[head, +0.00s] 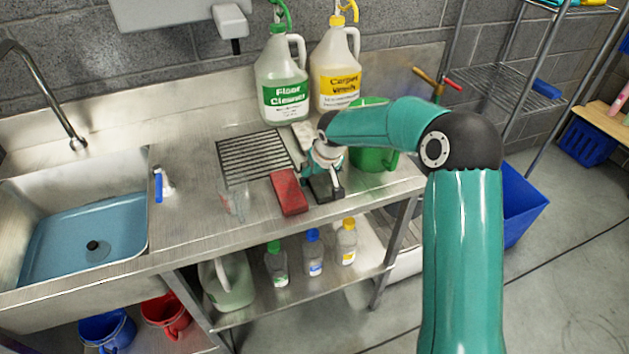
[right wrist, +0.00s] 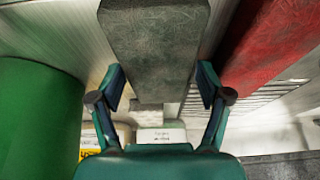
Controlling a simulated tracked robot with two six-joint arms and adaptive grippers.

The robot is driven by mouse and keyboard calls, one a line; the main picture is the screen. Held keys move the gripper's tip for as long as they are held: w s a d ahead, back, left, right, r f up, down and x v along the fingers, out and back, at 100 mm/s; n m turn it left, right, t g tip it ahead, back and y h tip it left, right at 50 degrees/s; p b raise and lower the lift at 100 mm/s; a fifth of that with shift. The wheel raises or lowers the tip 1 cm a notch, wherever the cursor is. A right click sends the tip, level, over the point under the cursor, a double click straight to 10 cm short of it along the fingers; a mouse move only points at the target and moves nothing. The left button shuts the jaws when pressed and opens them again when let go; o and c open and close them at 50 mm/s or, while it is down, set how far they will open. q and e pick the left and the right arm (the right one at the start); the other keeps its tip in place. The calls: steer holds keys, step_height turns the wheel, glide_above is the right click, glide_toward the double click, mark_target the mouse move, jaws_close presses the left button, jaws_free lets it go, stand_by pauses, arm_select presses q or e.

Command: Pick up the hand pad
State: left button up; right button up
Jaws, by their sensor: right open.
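A dark grey-green pad (head: 323,191), a long block with a scuffed face, lies on the steel counter. In the right wrist view the dark pad (right wrist: 155,40) fills the upper middle. A red pad (head: 289,192) lies just left of it in the head view, and the red pad (right wrist: 275,45) shows at the right in the wrist view. I cannot tell which is named the hand pad. My right gripper (head: 325,170) is low over the dark pad. Its open fingers (right wrist: 160,88) are on either side of the dark pad's line, with gaps visible. My left gripper is out of view.
A green bucket (head: 372,158) stands close right of the gripper, partly behind my arm. Large jugs labelled Floor Cleaner (head: 282,80) and Carpet (head: 334,65) stand behind. A clear cup (head: 236,198) is left of the red pad. A sink (head: 80,230) is far left.

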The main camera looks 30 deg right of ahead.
mark_target(319, 176)
steer(key=c, duration=0.8)
steer(key=shift+o, duration=0.2)
steer(key=shift+r, duration=0.1)
step_height(319, 176, up, 20)
steer(key=shift+p, duration=0.4)
